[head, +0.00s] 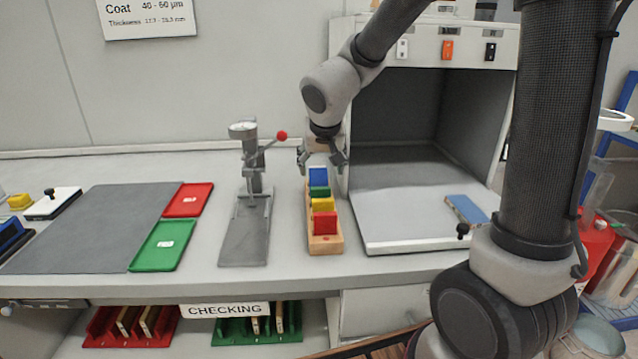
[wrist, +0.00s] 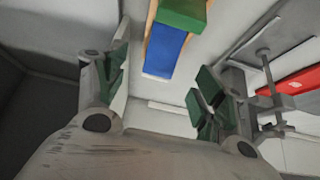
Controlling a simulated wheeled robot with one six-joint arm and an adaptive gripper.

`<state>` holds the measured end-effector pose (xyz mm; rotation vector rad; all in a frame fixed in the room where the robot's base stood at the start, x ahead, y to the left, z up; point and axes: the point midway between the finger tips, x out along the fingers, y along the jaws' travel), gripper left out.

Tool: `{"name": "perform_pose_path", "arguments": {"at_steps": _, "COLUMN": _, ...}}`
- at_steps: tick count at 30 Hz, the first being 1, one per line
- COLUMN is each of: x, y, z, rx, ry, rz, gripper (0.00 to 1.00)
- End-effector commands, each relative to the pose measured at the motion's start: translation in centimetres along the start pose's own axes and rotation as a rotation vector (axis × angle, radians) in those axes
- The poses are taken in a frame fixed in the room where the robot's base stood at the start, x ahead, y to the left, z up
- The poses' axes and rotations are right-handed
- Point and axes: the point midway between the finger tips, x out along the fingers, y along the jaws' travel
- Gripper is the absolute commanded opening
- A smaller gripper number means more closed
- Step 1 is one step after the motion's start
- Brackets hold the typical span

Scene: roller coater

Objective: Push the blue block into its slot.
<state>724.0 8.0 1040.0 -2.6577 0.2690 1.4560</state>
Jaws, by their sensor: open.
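The blue block (head: 318,174) is at the far end of a narrow wooden holder (head: 325,246), behind the green block (head: 319,190). In the wrist view the blue block (wrist: 167,50) lies ahead, next to the green block (wrist: 182,12). My gripper (head: 321,160) is open and empty, above the far end of the holder. In the wrist view its two fingers (wrist: 160,68) are spread to either side of the blue block, with visible gaps. The slot itself is hidden, so I cannot tell how deep the block sits.
Yellow (head: 323,204) and red (head: 325,223) blocks fill the holder's near part. A press with a red-knobbed lever (head: 252,155) stands to the left. An open booth (head: 405,215) with a blue panel (head: 466,209) stands close on the right. Bare counter lies between press and holder.

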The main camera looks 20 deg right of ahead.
Motion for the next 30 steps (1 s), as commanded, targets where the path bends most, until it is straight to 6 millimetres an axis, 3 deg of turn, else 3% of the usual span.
{"name": "perform_pose_path", "arguments": {"at_steps": 15, "x": 6.9, "y": -0.3, "z": 0.3, "rx": -0.006, "ry": 0.001, "rz": 0.0, "gripper": 0.7}}
{"name": "perform_pose_path", "arguments": {"at_steps": 23, "x": 7.3, "y": -0.3, "z": 0.2, "rx": -0.007, "ry": 0.003, "rz": -0.002, "gripper": 0.7}}
{"name": "perform_pose_path", "arguments": {"at_steps": 30, "x": 7.3, "y": -0.3, "z": 0.2, "rx": -0.007, "ry": 0.003, "rz": -0.002, "gripper": 0.3}}
